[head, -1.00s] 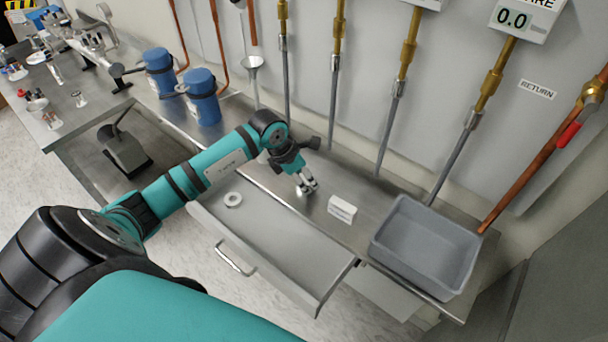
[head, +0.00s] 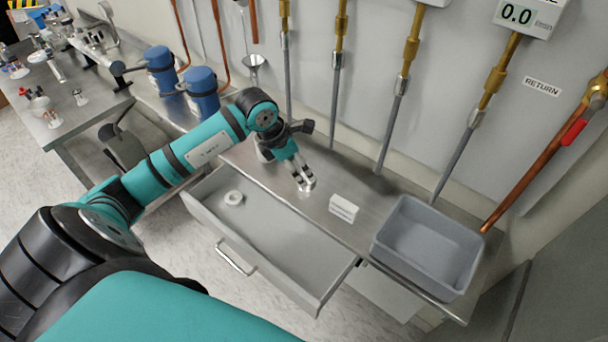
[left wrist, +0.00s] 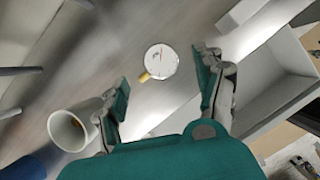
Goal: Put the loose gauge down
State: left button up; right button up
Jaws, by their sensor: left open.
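The loose gauge (left wrist: 160,62) lies face up on the steel bench in the left wrist view, a round white dial with a red needle and a brass stem. It also shows in the head view (head: 307,187) as a small bright disc just below my fingertips. My left gripper (head: 302,178) is open above it; in the left wrist view its fingers (left wrist: 161,72) stand apart on either side, with visible gaps to the dial. The dial's far side is partly hidden in the head view. My right gripper is not in view.
A white label block (head: 343,208) and a grey bin (head: 428,248) stand on the bench to the right. An open drawer (head: 285,262) below holds a white ring (head: 233,198). A white cup (left wrist: 70,131) stands near my left gripper. Pipes rise behind.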

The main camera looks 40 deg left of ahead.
pick_arm(q)
jog(key=v, duration=0.6)
jog(key=shift+r+b, duration=0.4)
jog(key=shift+b, duration=0.05)
jog(key=shift+s, duration=0.15)
